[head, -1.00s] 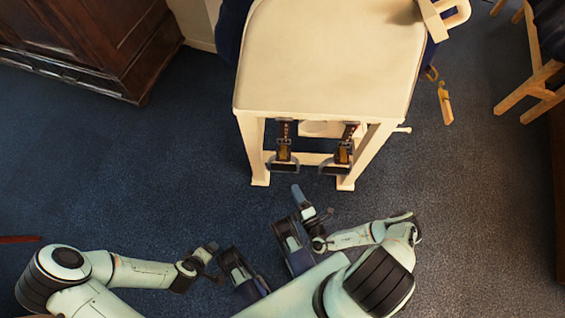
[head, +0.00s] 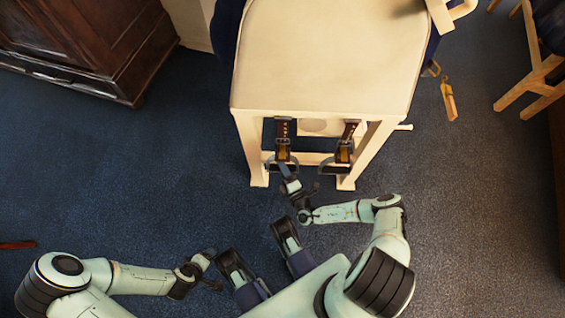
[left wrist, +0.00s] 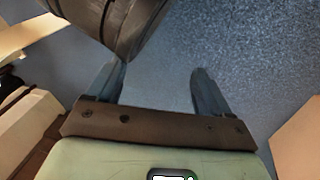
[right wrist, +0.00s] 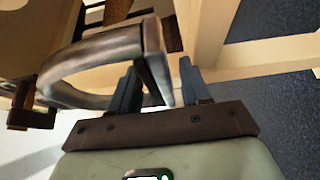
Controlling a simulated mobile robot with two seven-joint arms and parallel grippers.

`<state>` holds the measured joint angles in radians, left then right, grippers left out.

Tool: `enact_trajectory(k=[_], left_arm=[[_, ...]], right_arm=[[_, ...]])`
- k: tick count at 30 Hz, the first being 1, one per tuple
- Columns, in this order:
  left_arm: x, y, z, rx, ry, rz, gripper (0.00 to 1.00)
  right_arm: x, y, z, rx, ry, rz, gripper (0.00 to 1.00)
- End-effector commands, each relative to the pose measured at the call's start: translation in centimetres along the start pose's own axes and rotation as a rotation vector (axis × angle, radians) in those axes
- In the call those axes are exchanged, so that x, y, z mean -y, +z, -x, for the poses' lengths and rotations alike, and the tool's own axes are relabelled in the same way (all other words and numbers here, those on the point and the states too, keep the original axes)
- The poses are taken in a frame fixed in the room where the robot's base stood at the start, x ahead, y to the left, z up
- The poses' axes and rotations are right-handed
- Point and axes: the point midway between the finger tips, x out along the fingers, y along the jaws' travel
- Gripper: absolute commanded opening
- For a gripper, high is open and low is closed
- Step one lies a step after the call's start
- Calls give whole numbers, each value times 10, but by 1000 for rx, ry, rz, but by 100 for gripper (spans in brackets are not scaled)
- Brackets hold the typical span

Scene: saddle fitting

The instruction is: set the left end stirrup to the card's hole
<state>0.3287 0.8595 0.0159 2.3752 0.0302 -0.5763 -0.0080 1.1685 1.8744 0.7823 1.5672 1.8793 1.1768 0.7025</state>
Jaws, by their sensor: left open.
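Two stirrups hang on brown straps with brass buckles under the near end of the cream-topped stand in the head view. The left stirrup (head: 271,167) is partly behind my right gripper (head: 290,186). The right stirrup (head: 335,169) hangs free. In the right wrist view a metal stirrup (right wrist: 85,62) has one side between my right gripper's fingers (right wrist: 160,82); I cannot tell whether they grip it. My left gripper (head: 208,262) is low at the left, away from the stirrups; its fingers (left wrist: 157,85) are apart and empty. I cannot make out the card.
The cream stand (head: 320,60) has pale legs and a crossbar close around the stirrups. A dark wooden cabinet (head: 90,45) stands upper left and a wooden chair (head: 535,80) upper right. Blue carpet (head: 130,180) is clear at left.

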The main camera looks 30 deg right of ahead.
Motion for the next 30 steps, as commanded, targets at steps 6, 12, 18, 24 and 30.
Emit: enact_trajectory(k=[6, 12, 18, 24, 30], left_arm=[[0, 0, 0, 0, 0, 0, 81], [-6, 2, 10, 4, 8, -5, 81], [-21, 8, 34, 20, 30, -20, 81], [-21, 9, 33, 23, 31, -21, 81], [-20, 9, 32, 23, 31, -21, 81]], right_arm=[[0, 0, 0, 0, 0, 0, 0], [-10, 0, 1, -1, 1, 0, 0], [-34, 0, 1, 0, 1, 0, 0], [-32, 0, 1, -1, 0, 0, 0], [-31, 0, 1, -1, -1, 0, 49]])
